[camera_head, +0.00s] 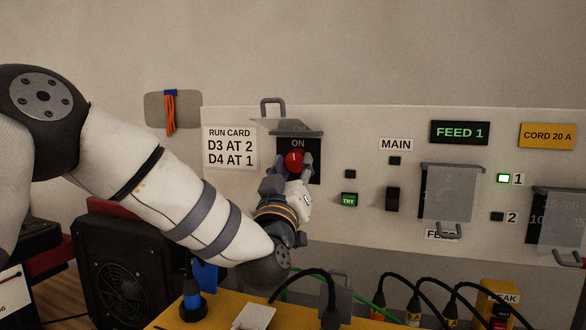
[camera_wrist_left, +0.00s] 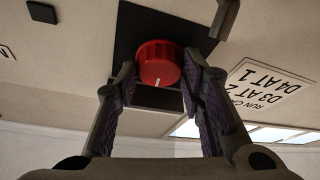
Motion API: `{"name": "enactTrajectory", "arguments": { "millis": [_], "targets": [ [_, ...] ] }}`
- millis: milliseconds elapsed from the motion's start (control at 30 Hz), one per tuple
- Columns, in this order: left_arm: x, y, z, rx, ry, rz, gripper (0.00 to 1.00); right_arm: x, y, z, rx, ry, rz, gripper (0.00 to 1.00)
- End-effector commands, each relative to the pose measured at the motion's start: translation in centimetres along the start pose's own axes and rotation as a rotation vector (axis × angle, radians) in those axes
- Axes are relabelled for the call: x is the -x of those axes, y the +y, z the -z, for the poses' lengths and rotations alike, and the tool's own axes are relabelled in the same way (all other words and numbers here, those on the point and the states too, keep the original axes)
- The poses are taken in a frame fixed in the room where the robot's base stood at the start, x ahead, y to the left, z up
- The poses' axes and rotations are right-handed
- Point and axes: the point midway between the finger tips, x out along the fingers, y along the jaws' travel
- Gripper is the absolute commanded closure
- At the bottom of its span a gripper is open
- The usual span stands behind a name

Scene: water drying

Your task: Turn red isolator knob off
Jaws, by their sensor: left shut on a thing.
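The red isolator knob (camera_head: 294,161) sits on a black plate (camera_head: 314,172) on the white panel, below the word ON. Its white mark points up toward ON in the head view. My left gripper (camera_head: 287,170) is at the knob, with a finger on each side of it. In the left wrist view the red knob (camera_wrist_left: 158,64) shows between the two fingers (camera_wrist_left: 160,80), which are shut on its sides. The lower part of the black plate is hidden behind my gripper in the head view. My right gripper is not in view.
A raised clear cover (camera_head: 296,127) with a grey handle (camera_head: 273,104) is above the knob. A green TRY button (camera_head: 349,200) and a black MAIN switch (camera_head: 393,199) are to the right. Below are a yellow surface (camera_head: 225,312), black cables and a black fan unit (camera_head: 122,270).

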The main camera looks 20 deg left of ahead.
Motion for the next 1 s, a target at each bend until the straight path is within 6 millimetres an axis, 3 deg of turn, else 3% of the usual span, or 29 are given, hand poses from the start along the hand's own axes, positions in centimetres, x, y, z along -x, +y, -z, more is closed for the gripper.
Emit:
{"name": "enactTrajectory", "arguments": {
  "millis": [1000],
  "targets": [
    [-0.11,0.63,0.2,0.864,-0.002,0.359,0.92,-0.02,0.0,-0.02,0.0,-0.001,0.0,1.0]
  ]
}}
